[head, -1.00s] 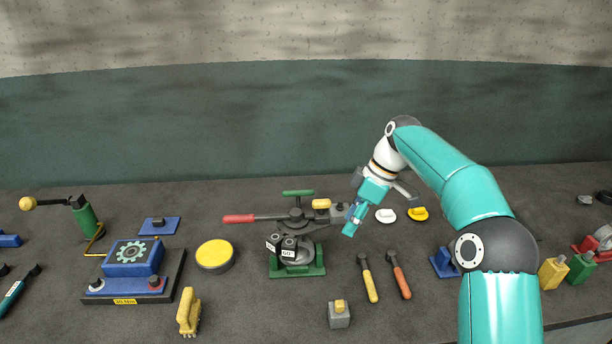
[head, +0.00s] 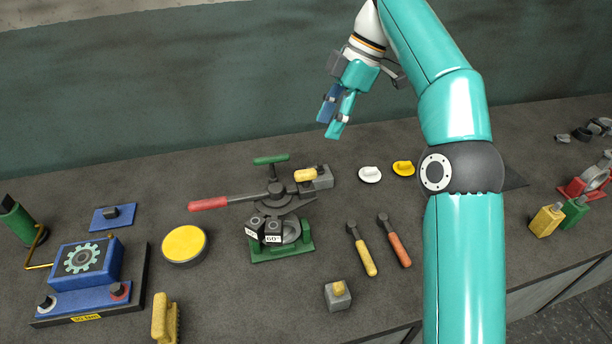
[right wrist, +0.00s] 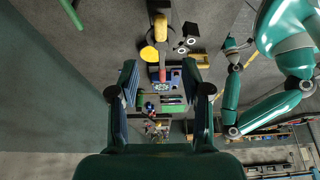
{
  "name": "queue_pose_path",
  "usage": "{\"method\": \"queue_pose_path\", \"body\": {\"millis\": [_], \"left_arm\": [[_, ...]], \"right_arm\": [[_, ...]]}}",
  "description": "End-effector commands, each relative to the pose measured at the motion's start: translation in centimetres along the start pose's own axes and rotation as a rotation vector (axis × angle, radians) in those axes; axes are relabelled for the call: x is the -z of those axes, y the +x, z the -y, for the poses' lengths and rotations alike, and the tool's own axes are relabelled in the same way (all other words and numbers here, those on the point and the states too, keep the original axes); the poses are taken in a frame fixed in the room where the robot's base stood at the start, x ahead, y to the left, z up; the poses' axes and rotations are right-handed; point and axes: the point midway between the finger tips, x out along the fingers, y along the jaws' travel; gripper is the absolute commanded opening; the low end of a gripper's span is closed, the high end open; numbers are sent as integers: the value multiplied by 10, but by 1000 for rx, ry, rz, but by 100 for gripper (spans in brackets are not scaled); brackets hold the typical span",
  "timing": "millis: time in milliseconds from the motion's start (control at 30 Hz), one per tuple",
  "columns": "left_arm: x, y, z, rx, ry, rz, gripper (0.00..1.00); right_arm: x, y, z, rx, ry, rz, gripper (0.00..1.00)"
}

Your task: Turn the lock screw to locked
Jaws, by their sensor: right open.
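A bending or clamping fixture stands mid-bench on a green base (head: 283,253), with a long red-handled lever (head: 210,203) pointing left. A green bar handle (head: 271,159) sits at its back, and a yellow knob (head: 305,175) sits on a grey block at its right. I cannot tell for certain which is the lock screw or how it is set. My right gripper (head: 330,125) is open and empty, above and behind the fixture's right side, apart from it. Its two spread fingers also show in the right wrist view (right wrist: 159,80). My left gripper is not in view.
White (head: 370,174) and yellow (head: 403,168) knobs lie right of the fixture. Yellow (head: 362,250) and orange (head: 394,240) handled tools lie in front of them. A yellow disc (head: 184,244) and a blue gear box (head: 85,262) stand left. The back of the bench is fairly clear.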

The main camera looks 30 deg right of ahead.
Motion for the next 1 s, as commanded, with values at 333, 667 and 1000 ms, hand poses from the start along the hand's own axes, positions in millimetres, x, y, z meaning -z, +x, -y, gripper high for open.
{"method": "queue_pose_path", "body": {"millis": [333, 667, 1000], "left_arm": [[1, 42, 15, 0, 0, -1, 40], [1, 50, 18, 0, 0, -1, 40], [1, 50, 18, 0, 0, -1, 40]], "right_arm": [[-3, 79, 1, 0, 2, 1, 48], [-2, 115, 1, -2, 4, 0, 48], [-2, 117, 0, -3, 4, 0, 48]]}}
